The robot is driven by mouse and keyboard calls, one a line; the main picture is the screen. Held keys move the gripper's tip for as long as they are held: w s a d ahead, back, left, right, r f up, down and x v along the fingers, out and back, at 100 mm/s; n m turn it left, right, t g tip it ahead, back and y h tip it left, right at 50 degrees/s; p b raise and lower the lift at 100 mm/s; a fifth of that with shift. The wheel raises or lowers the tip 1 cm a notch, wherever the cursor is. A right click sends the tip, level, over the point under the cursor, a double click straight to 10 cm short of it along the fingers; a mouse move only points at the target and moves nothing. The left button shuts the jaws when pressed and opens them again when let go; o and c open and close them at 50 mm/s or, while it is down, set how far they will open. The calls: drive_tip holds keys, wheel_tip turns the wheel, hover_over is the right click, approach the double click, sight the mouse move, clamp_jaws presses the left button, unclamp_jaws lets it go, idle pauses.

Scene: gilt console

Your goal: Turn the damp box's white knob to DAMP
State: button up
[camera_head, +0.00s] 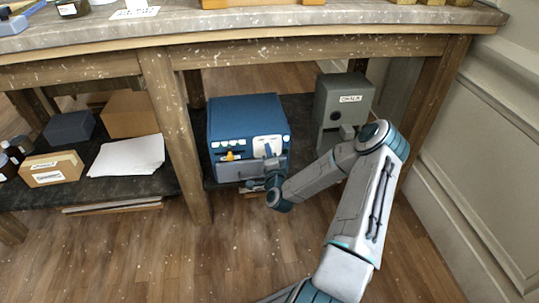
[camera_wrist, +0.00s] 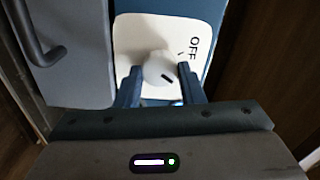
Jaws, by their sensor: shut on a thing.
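The damp box looks to be the blue box (camera_head: 245,108) on the lower shelf under the table. A white plate (camera_head: 266,142) is on its front, at right; it fills the middle of the wrist view (camera_wrist: 130,33). The round white knob (camera_wrist: 158,67) with a dark line sits on this plate, and the word OFF shows beside it. DAMP is not visible. My gripper (camera_wrist: 159,82) is shut on the knob, one finger on each side. In the head view my gripper (camera_head: 271,167) is at the box's front, and the knob is hidden or too small to tell.
A grey box marked CHALK (camera_head: 342,100) stands right of the blue box, near my arm. A table leg (camera_head: 176,135) stands to the left. A grey panel with a dark handle (camera_wrist: 40,45) is beside the plate. White papers (camera_head: 126,157) lie on the left shelf.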

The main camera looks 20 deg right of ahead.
idle(0.5)
drive_tip(key=o, duration=1)
drive_tip(key=p+v, duration=0.3)
drive_tip(key=v, duration=1.1)
drive_tip(key=shift+w, duration=0.1)
